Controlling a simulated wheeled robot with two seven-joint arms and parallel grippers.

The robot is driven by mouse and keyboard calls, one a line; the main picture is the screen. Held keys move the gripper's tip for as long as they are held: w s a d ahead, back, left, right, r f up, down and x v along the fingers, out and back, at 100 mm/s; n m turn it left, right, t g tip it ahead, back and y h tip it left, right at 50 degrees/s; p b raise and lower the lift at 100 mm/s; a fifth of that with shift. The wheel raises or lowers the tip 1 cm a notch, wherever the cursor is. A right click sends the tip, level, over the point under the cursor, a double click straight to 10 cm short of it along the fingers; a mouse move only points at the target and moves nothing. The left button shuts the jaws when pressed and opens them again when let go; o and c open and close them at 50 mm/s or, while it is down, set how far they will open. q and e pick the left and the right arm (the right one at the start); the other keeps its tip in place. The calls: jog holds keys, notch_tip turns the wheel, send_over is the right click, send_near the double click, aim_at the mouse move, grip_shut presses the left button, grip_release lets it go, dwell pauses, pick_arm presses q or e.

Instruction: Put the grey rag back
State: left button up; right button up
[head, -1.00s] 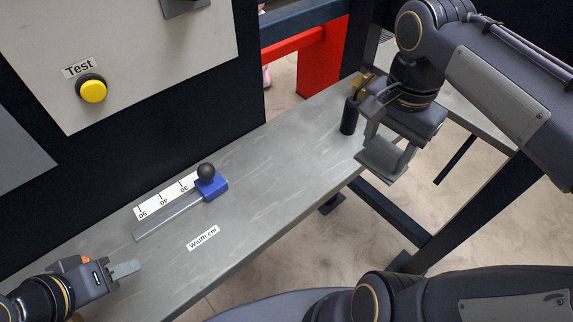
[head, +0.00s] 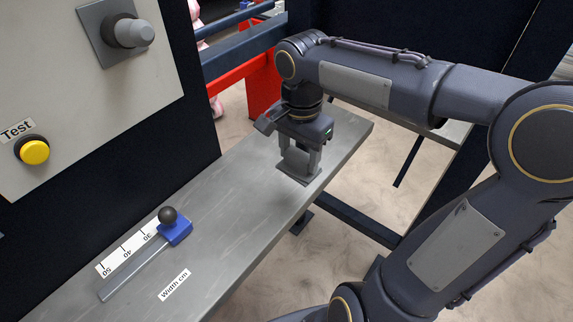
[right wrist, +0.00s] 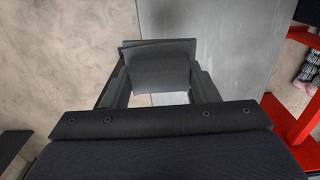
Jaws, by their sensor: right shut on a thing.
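The grey rag (head: 291,174) is a small flat grey piece at the tips of my right gripper (head: 299,164). In the right wrist view the rag (right wrist: 158,72) spans the gap between the two fingers of the gripper (right wrist: 158,88). The gripper is shut on it and points down over the far right part of the grey bench (head: 235,195). I cannot tell whether the rag touches the bench top. My left gripper is out of view.
A blue slider (head: 176,232) with a black knob sits on a rail beside a width scale (head: 127,252). The bench middle is clear. A red frame (head: 263,92) is behind.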

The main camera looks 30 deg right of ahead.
aim_at(289, 158)
jog(key=w+f, duration=0.3)
jog(key=f, duration=0.1)
jog(key=shift+a, duration=0.25)
jog(key=f, duration=0.1)
jog(key=w+f, duration=0.1)
jog(key=f, duration=0.1)
jog(key=shift+a, duration=0.1)
jog(key=shift+s+f, duration=0.1)
jog(key=shift+f, duration=0.2)
jog(key=shift+f, duration=0.3)
jog(key=o, duration=0.9)
jog(key=shift+r, duration=0.1)
